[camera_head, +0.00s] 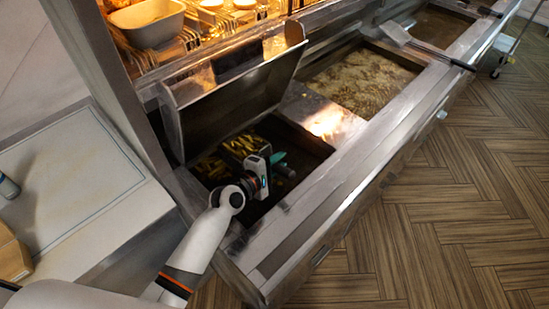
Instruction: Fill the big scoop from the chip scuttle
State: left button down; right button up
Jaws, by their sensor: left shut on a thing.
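The chip scuttle (322,150) is a sunken metal well in the range, with its hinged lid (232,98) standing raised behind it. Golden chips (210,167) lie in its shadowy left part. My left gripper (275,166) reaches down into the scuttle and is shut on the big scoop, whose teal handle (284,169) shows to the right of the jaws. The scoop's head (238,146) is beyond the gripper, among the chips, and chips show in it. How full it is cannot be told. The gripper hides part of the scoop. My right gripper is out of view.
Right of the scuttle is a vat of pale frying food (363,80). A flat long-handled tool (398,34) lies across the range further back. A heated shelf with a white tub (148,22) stands behind the lid.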

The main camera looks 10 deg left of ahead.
pick_arm(q)
jog(key=s+d+r+m+p, duration=0.2)
jog(key=d+r+p, duration=0.1)
jog(key=r+p, duration=0.2)
jog(key=shift+r+t+y+p, duration=0.15)
jog(key=shift+t+y+p, duration=0.15)
jog(key=shift+t+p, duration=0.1)
jog(key=shift+d, duration=0.1)
dwell(0.7)
